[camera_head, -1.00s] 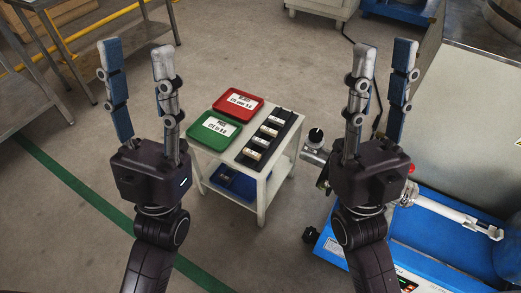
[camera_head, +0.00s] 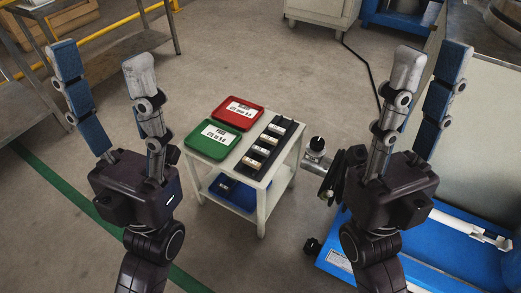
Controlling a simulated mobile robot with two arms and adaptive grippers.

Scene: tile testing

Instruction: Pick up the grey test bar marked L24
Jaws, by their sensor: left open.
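Several small test bars (camera_head: 262,152) lie in a row in a black rack (camera_head: 287,128) along the right side of a small white table (camera_head: 228,170). Their labels are too small to read, so I cannot tell which bar is marked L24. My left gripper (camera_head: 102,76) is raised to the left of the table, open and empty. My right gripper (camera_head: 428,70) is raised to the right of the table, its fingers apart and empty. Neither gripper touches the bars.
A red tray (camera_head: 259,112) and a green tray (camera_head: 197,147), each with a white label, sit left of the rack. A blue bin (camera_head: 232,193) stands on the lower shelf. A blue machine (camera_head: 440,250) is at the right. Floor left of the table is free.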

